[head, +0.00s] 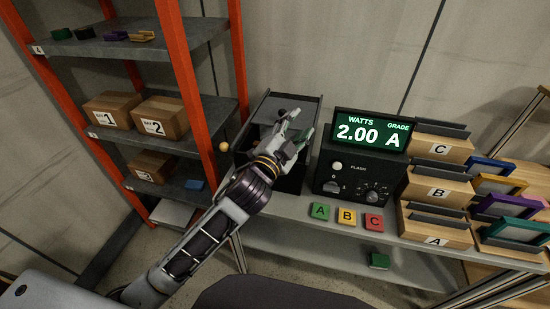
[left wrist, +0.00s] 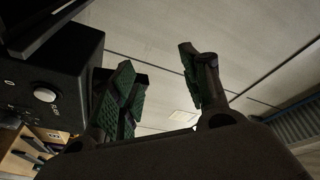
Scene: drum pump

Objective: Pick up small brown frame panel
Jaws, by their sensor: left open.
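My left gripper (head: 301,126) is raised over the dark open-topped box (head: 258,108), left of the meter. Its two fingers are apart with nothing between them; they also show apart in the left wrist view (left wrist: 160,85). No panel is clearly a small brown frame. A small yellow-brown piece (head: 142,37) lies on the top shelf at upper left, far from the gripper, and its shape is too small to tell. My right gripper is out of view.
The meter (head: 356,187) reads 2.00 A. Green, yellow and red buttons (head: 347,216) line the bench front. Wooden trays (head: 440,190) marked A, B, C and blue, purple and teal frames (head: 510,205) stand at right. The orange-posted rack (head: 185,80) holds cardboard boxes (head: 160,118).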

